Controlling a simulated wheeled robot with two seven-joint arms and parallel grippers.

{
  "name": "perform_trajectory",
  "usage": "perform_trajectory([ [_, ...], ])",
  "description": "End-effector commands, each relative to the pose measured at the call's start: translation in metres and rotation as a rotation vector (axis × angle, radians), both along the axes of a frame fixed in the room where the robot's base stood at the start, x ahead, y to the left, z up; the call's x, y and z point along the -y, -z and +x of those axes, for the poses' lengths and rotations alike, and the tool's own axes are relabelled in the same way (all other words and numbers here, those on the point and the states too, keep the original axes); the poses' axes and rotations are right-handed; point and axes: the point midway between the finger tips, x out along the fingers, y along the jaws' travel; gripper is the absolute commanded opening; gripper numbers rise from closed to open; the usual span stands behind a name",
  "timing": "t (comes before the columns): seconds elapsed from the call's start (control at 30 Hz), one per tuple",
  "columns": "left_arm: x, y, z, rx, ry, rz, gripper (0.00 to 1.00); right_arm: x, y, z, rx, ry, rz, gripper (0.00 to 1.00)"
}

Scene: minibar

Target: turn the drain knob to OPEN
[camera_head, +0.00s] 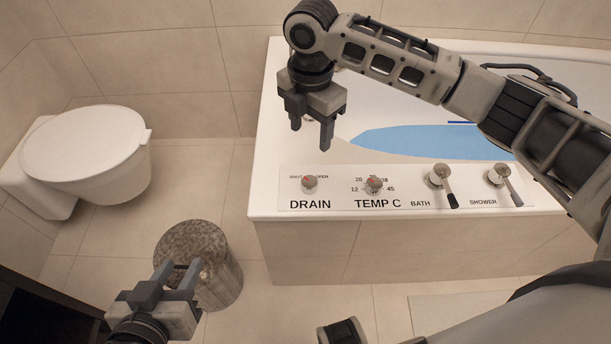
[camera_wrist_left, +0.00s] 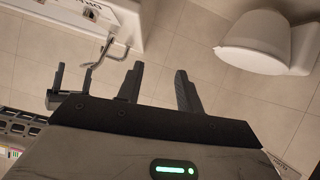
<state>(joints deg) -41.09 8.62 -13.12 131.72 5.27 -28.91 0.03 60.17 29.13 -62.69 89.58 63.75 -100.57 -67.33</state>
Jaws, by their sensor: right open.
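The drain knob (camera_head: 309,184) is a small round knob with a reddish mark on the white panel (camera_head: 405,199) at the front of the tub. SHUT is printed at its upper left and OPEN at its upper right. The mark is too small to tell exactly where it points. My right gripper (camera_head: 311,139) is open and empty, pointing down above and behind the knob, apart from it. My left gripper (camera_head: 178,275) is open and empty at the lower left, well away from the panel; its fingers also show in the left wrist view (camera_wrist_left: 158,82).
The temperature knob (camera_head: 374,185), bath lever (camera_head: 441,184) and shower lever (camera_head: 503,182) stand to the right of the drain knob. A round bin (camera_head: 205,252) is behind my left gripper. A white toilet (camera_head: 85,150) stands at the left. The tub (camera_head: 262,120) holds blue water.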

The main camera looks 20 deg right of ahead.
Motion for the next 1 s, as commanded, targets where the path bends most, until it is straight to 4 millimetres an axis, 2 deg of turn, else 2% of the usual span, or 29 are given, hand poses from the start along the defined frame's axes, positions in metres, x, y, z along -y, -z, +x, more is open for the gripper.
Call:
perform_trajectory([
  [0.17, 0.002, 0.009, 0.001, -0.012, 0.006, -0.003, 0.36, 0.0, 0.027, -0.001, -0.003, 0.002, -0.001, 0.57],
  [0.6, 0.011, 0.05, 0.003, -0.083, 0.033, -0.012, 0.36, -0.001, 0.121, -0.001, 0.0, 0.002, 0.001, 0.57],
  [0.8, 0.014, 0.063, 0.006, -0.108, 0.044, -0.012, 0.36, 0.0, 0.147, 0.0, 0.002, 0.002, 0.001, 0.57],
  [1.0, 0.015, 0.066, 0.008, -0.113, 0.052, -0.009, 0.36, -0.001, 0.154, 0.0, 0.004, 0.002, 0.002, 0.57],
])
